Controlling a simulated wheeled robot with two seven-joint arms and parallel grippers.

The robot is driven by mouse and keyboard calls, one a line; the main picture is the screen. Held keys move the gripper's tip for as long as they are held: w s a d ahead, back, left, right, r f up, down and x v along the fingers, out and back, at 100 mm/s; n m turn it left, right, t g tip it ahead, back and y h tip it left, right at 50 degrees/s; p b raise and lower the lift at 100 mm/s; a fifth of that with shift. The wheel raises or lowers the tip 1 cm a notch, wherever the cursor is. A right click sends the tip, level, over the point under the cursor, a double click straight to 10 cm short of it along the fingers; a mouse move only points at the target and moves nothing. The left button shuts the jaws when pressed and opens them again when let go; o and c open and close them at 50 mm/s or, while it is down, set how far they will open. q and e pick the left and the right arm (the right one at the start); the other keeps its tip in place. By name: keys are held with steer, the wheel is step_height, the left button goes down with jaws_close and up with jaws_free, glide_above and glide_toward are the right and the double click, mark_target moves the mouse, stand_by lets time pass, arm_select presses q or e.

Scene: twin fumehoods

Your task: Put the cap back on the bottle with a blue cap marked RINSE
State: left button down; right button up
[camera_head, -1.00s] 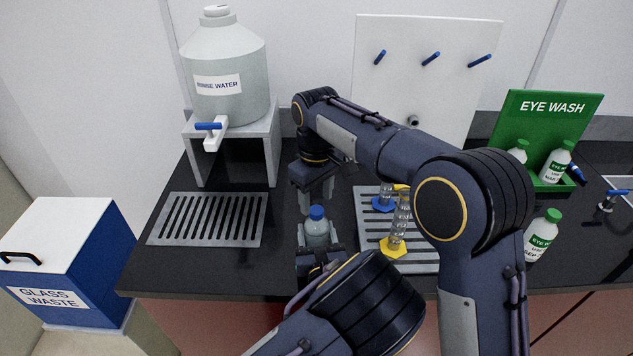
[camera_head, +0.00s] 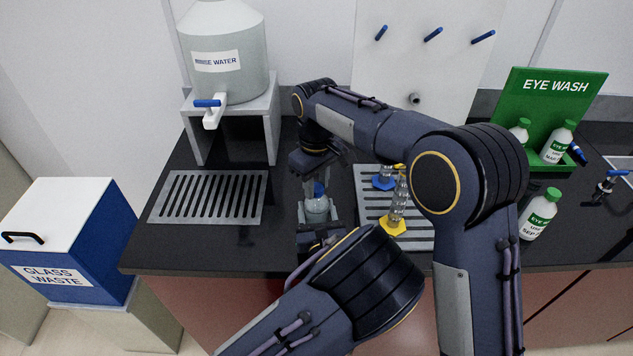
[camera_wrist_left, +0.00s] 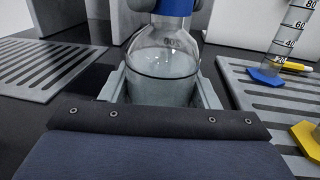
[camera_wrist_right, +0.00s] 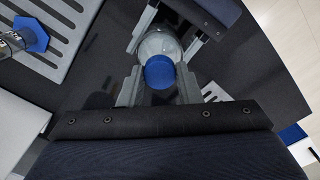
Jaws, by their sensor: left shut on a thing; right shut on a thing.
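The clear bottle (camera_head: 317,210) stands upright on the dark bench between the two slotted racks, with its blue cap (camera_head: 319,189) at its neck. My left gripper (camera_wrist_left: 163,88) is shut around the bottle's body from the front. My right gripper (camera_head: 319,182) comes from above and is shut on the blue cap, which shows between its fingers in the right wrist view (camera_wrist_right: 160,72). In the left wrist view the cap (camera_wrist_left: 174,6) meets the neck, but its top is cut off. I cannot tell whether it is fully seated. No RINSE marking is readable.
A slotted rack (camera_head: 180,215) lies left of the bottle. Another rack (camera_head: 366,232) on the right holds cylinders with a blue base (camera_head: 384,183) and a yellow base (camera_head: 393,227). The rinse water tank (camera_head: 225,80) stands behind. Eye wash bottles (camera_head: 540,214) are at right.

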steer(key=o, duration=1.1)
steer(key=shift+r, duration=2.3)
steer(key=shift+r, duration=1.75)
steer(key=shift+c, duration=0.2)
steer(key=shift+f, duration=0.15)
steer(key=shift+f, duration=3.9)
